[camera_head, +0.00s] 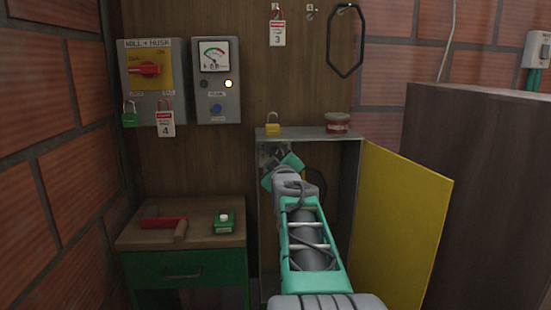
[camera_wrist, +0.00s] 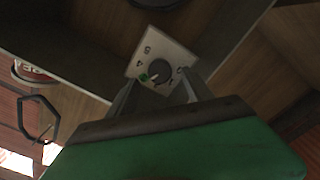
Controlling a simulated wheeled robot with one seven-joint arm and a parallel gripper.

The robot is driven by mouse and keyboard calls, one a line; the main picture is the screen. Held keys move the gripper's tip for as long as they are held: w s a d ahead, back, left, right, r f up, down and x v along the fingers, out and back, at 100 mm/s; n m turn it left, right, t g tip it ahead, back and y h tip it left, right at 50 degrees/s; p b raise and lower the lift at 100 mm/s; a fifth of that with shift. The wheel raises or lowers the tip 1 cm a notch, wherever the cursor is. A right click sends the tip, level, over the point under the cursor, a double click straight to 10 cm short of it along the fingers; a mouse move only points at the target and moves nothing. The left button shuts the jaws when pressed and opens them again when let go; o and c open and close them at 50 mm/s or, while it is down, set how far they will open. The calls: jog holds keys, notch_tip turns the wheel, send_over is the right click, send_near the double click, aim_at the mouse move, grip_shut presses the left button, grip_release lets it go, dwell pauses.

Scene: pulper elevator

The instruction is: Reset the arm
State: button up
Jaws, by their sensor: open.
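My arm reaches into an open grey cabinet (camera_head: 350,150) in the head view. My gripper (camera_head: 283,165) is inside it, near the cabinet's back left, and its fingers are mostly hidden there. In the wrist view my gripper (camera_wrist: 160,80) is open. Its two fingers point at a light plate with a dark round knob (camera_wrist: 160,72), numbers around it and a small green mark. The knob appears between the fingertips; I cannot tell whether they touch it.
The cabinet's yellow door (camera_head: 405,225) stands open at the right, close to my arm. A yellow padlock (camera_head: 272,130) and a red tin (camera_head: 338,122) are on the cabinet top. A small workbench (camera_head: 185,238) stands left; a dark wooden box (camera_head: 485,200) stands right.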

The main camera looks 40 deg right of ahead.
jog(key=shift+v, duration=1.8)
